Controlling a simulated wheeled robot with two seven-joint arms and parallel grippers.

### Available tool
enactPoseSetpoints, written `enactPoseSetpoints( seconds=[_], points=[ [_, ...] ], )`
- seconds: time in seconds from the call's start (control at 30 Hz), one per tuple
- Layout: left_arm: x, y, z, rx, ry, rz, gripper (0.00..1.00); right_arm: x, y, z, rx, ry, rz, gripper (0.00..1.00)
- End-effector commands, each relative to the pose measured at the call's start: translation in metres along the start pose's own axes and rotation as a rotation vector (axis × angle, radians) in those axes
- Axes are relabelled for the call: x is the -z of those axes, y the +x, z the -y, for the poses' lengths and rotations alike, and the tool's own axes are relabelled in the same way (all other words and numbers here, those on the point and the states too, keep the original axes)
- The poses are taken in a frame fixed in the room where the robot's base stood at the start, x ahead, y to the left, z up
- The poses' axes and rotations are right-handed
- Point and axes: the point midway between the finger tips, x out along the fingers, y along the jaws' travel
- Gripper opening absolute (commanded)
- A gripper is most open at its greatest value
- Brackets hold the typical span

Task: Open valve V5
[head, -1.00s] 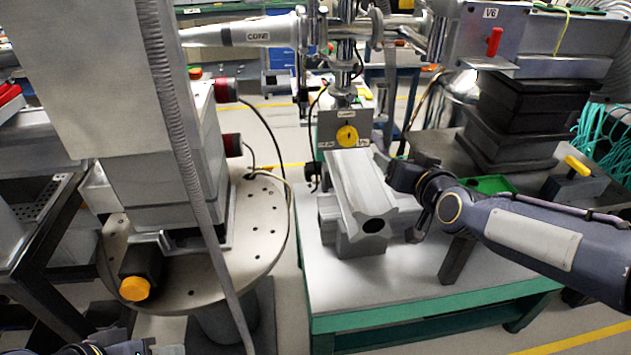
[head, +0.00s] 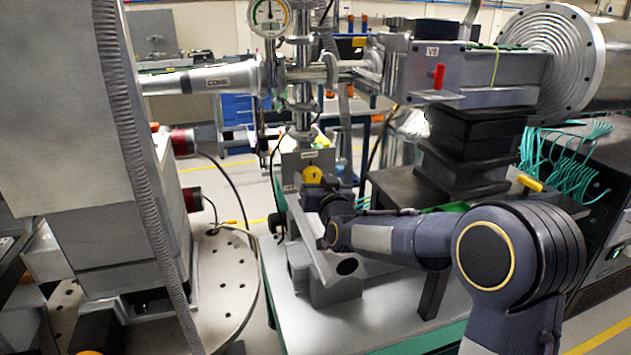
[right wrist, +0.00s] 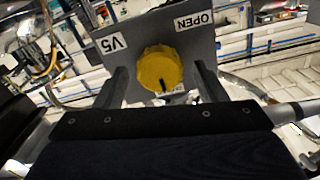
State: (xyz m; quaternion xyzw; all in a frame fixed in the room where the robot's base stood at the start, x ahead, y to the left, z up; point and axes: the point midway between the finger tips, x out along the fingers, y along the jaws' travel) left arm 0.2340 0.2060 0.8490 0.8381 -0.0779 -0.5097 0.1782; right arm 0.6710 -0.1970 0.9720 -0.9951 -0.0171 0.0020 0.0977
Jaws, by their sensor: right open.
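Valve V5 is a yellow round knob (head: 313,174) on a grey box (head: 292,161) at the far end of the grey rail. In the right wrist view the knob (right wrist: 160,70) sits on a grey plate (right wrist: 205,50) with "V5" and "OPEN" labels. A black mark on the knob points down, away from "OPEN", towards a label mostly hidden behind it. My right gripper (right wrist: 161,80) is open, one finger on each side of the knob; I cannot tell if they touch it. In the head view the right gripper (head: 322,192) is just below the knob. My left gripper is out of view.
The grey rail (head: 318,255) lies under my right forearm. A black stack (head: 475,150) carries a grey valve body with a red handle (head: 438,76) to the right. A grey cone pipe (head: 210,79) crosses at upper left. A perforated round plate (head: 225,275) stands at left.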

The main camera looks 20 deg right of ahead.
Motion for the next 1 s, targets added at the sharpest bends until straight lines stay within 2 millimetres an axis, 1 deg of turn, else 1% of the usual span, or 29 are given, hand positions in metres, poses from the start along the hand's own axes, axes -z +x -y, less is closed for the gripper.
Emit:
enactPoseSetpoints(
  seconds=[0.2,0.23,0.5,0.57,0.8,1.0],
  points=[
    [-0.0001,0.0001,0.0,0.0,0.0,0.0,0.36,0.0003,0.0007,0.0,0.0,0.001,-0.001,0.65],
    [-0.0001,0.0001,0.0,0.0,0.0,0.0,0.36,0.0003,0.0007,0.0,0.0,0.001,-0.001,0.63],
    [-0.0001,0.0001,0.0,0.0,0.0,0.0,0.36,0.0003,0.0005,0.0001,0.0,0.001,0.0,0.28],
    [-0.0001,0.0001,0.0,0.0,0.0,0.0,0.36,0.0003,0.0004,0.0001,0.0,0.001,0.0,0.21],
    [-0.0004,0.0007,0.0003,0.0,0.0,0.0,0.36,0.0001,0.0004,0.0004,0.001,-0.02,-0.001,0.21],
    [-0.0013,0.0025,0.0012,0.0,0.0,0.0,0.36,-0.0001,0.0004,0.001,0.001,-0.106,-0.001,0.21]
  ],
)
